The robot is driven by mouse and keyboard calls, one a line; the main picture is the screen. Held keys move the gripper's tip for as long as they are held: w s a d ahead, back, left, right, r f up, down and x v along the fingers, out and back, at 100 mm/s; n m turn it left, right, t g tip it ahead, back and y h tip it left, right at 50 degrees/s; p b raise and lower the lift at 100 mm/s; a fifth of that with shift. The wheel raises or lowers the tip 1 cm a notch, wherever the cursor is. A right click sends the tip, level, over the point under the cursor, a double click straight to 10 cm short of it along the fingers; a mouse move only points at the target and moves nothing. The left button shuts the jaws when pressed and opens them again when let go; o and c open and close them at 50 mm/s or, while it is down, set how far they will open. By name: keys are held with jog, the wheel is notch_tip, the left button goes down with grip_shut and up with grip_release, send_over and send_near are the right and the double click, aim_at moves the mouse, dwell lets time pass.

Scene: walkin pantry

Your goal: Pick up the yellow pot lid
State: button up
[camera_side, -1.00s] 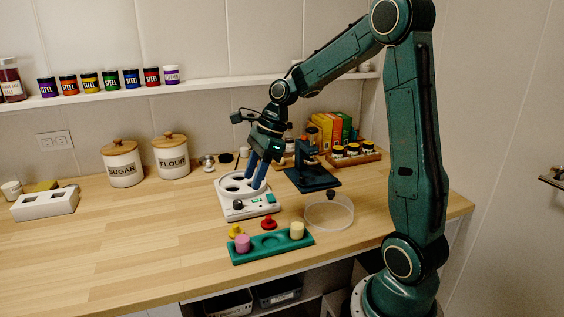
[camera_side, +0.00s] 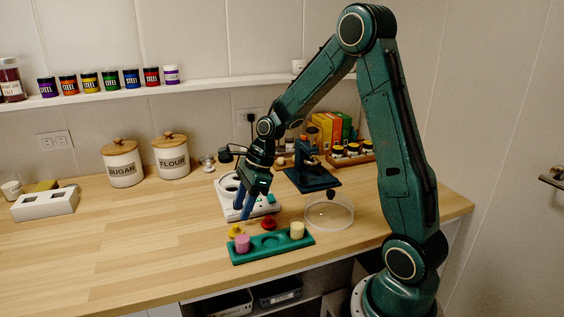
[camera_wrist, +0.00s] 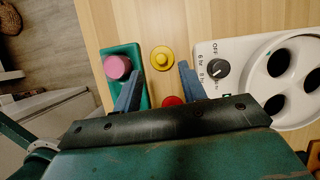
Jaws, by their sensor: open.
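The yellow pot lid (camera_side: 235,231) lies on the wooden counter, just behind the teal tray's left end. In the wrist view the yellow lid (camera_wrist: 162,58) shows its round knob from above, just beyond and between the fingertips. My gripper (camera_side: 247,217) is open and empty, pointing down above and slightly to the right of the lid. In the wrist view its two blue fingers (camera_wrist: 158,80) are spread apart. The red lid (camera_side: 268,224) lies to the right of the yellow one and is partly hidden by my gripper in the wrist view (camera_wrist: 172,101).
The teal tray (camera_side: 270,252) holds a pink pot (camera_side: 243,243) and a cream pot (camera_side: 297,230). A white appliance with round holes (camera_side: 229,211) stands behind the lids. A clear round dish (camera_side: 330,214) sits to the right.

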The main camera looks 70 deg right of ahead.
aim_at(236, 225)
jog(key=shift+f, duration=0.15)
jog(key=shift+x, duration=2.45)
grip_shut()
